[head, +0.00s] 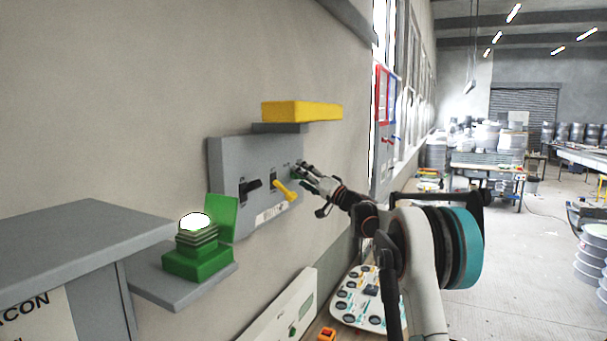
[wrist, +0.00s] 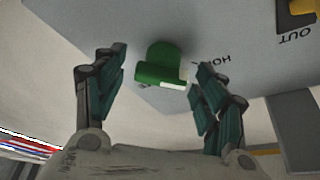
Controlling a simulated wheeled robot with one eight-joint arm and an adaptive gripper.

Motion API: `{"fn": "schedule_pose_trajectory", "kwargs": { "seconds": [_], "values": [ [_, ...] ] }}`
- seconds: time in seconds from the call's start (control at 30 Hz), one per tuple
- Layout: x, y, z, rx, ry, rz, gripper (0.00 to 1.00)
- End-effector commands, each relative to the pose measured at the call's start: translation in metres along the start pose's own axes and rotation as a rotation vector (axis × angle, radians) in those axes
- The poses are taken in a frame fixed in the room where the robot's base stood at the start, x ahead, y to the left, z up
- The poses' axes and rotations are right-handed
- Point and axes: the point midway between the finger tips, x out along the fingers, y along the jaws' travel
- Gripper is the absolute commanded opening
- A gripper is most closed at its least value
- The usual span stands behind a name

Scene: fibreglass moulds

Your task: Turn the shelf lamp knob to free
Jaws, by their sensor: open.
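A green knob (wrist: 158,65) with a white mark on its edge sits on the grey wall panel (head: 228,160). In the wrist view my gripper (wrist: 162,72) is open, with one finger on each side of the green knob and a visible gap to each. Upside-down lettering that seems to begin "HO" is beside the knob; other lettering is partly hidden. In the head view my gripper (head: 303,174) is at the panel's right end and mostly hides this knob. A lit white lamp (head: 195,222) on a green base stands on a small shelf (head: 185,288).
The panel also carries a black handle (head: 251,187) and a yellow handle (head: 286,191). A yellow block (head: 300,111) rests on a ledge just above the panel. A grey cabinet (head: 75,240) stands at left, and a white control board (head: 362,300) lies below my arm.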

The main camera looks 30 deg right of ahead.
Motion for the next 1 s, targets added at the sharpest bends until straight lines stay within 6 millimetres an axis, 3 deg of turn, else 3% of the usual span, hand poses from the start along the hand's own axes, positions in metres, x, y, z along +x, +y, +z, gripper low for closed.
{"fn": "schedule_pose_trajectory", "kwargs": {
  "seconds": [0.33,0.5,0.53,1.0],
  "values": [
    [0.0034,0.0003,0.0005,0.000,0.000,0.000,0.63],
    [0.0032,0.0002,0.0004,0.000,0.000,0.000,0.24],
    [0.0032,0.0002,0.0004,0.000,0.000,0.000,0.21],
    [0.0029,0.0001,0.0014,0.071,-0.001,0.030,0.20]
  ]
}}
